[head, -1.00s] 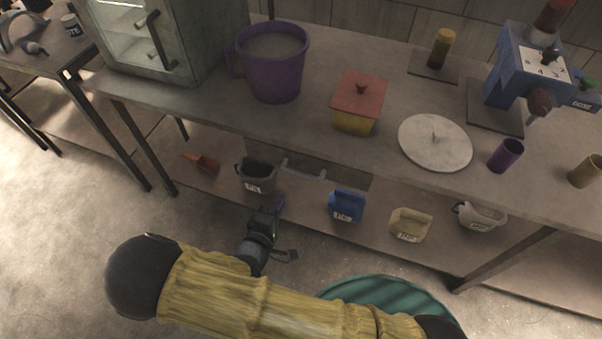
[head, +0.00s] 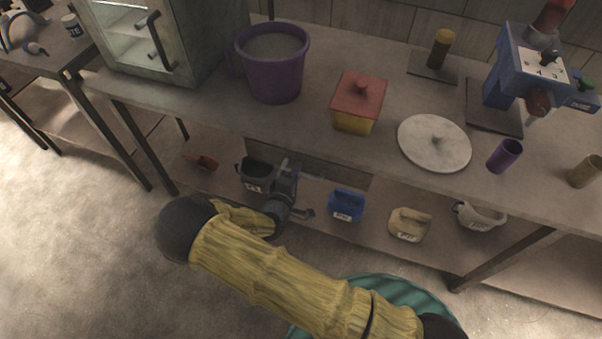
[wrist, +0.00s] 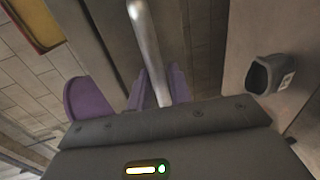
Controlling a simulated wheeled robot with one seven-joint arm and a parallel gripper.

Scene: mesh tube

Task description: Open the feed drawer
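The feed drawer (head: 346,178) is a grey-brown front under the worktop's front edge, with a pale metal bar handle. It looks shut. My gripper (head: 291,168) is at the left part of the handle and hides some of it. In the wrist view the handle (wrist: 147,45) runs down to my purple fingers (wrist: 128,100). The fingers stand apart, so my gripper is open.
The worktop (head: 310,125) above carries a purple mug (head: 272,75), a red-lidded yellow box (head: 357,105) and a white lid (head: 434,143). A dark bin (head: 256,178), a blue bin (head: 346,205) and a beige bin (head: 409,224) stand on the low shelf.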

